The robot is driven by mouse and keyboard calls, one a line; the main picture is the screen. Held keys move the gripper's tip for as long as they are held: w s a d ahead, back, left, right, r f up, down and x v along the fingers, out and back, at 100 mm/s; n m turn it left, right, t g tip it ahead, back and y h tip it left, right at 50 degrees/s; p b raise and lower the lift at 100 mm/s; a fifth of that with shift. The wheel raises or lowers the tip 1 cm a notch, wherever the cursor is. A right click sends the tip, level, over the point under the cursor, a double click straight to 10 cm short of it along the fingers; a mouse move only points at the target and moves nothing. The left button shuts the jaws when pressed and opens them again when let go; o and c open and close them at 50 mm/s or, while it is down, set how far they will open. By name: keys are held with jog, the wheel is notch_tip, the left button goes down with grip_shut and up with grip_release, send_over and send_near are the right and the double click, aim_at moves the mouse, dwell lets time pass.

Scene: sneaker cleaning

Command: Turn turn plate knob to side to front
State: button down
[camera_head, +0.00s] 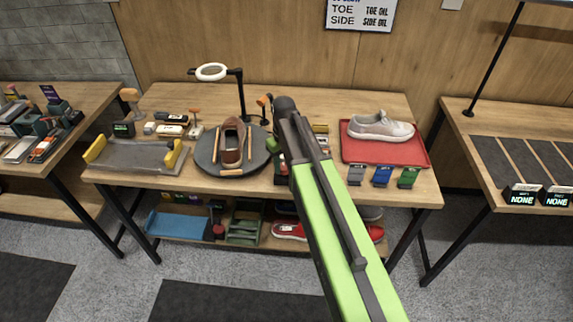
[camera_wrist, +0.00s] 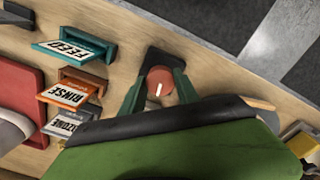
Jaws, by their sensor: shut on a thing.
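The turn plate (camera_head: 203,157) is a dark round disc on the middle table, carrying a brown shoe (camera_head: 232,142). The turn plate knob (camera_wrist: 159,76) is a round red knob with a short white mark, on a dark base at the table's front edge. In the wrist view the mark points toward the bottom of the picture. My gripper (camera_wrist: 160,88) has its two dark green fingers on either side of the knob and is shut on it. In the head view my arm hides most of the knob and the gripper.
A red tray (camera_head: 423,155) with a pale sneaker (camera_head: 380,127) lies right of my arm. Small holders with cards reading FEED (camera_wrist: 62,49) and RINSE (camera_wrist: 66,95) stand close to the knob. A lamp (camera_head: 212,72) rises behind the plate. A grey tray (camera_head: 135,157) lies at the left.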

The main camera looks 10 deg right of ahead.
jog(key=m, duration=0.4)
jog(key=shift+a+m, duration=0.1)
jog(key=shift+m, duration=0.2)
jog(key=m, duration=0.5)
jog(key=shift+m, duration=0.3)
jog(key=m, duration=0.9)
jog(key=shift+m, duration=0.4)
jog(key=c, duration=1)
grip_release()
jog(key=shift+s+d, duration=0.1)
jog(key=shift+d, duration=0.1)
jog(key=shift+o, duration=0.5)
jog(key=shift+a, duration=0.1)
